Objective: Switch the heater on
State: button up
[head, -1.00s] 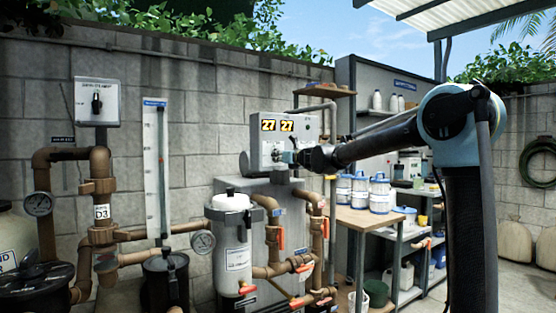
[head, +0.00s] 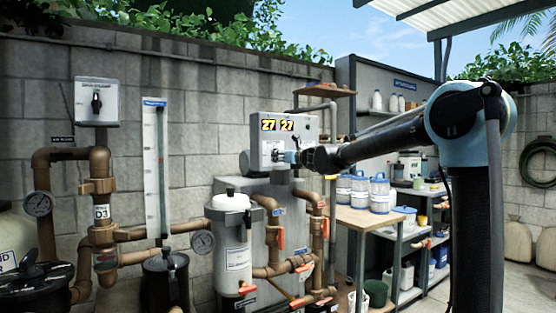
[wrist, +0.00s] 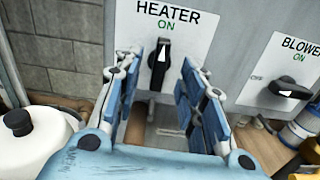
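The heater switch (wrist: 160,55) is a black knob on a white plate marked HEATER, with ON printed above it. The knob stands upright and its white mark faces up toward ON. My gripper (wrist: 160,68) is open, one blue finger to each side of the knob's lower part; I cannot tell whether either finger touches it. In the head view my gripper (head: 290,157) is at the front of the grey control box (head: 265,135), which shows two "27" displays. The knob is too small to read there.
The blower switch (wrist: 288,90) is to the right, its black knob lying sideways. A white filter canister (head: 231,245) and brown pipes with red-handled valves stand below the box. A wooden-topped bench (head: 365,218) with white tubs is to the right.

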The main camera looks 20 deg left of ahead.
jog(key=shift+v, duration=2.7)
jog(key=s+d+f+n+g+h, duration=0.3)
jog(key=s+d+f+n, duration=0.6)
jog(key=s+d+f, duration=0.4)
jog(key=s+d+f+n+g+h, duration=0.3)
jog(key=s+d+f+n+h, duration=0.3)
jog(key=s+d+f+n, duration=0.3)
jog(key=s+d+f+n+g+h, duration=0.3)
jog(key=s+d+f+n, duration=0.5)
jog(key=s+d+f, duration=1)
jog(key=d+f+h, duration=0.1)
jog(key=d+f, duration=0.4)
jog(key=d, duration=0.5)
jog(key=shift+n+h, duration=0.4)
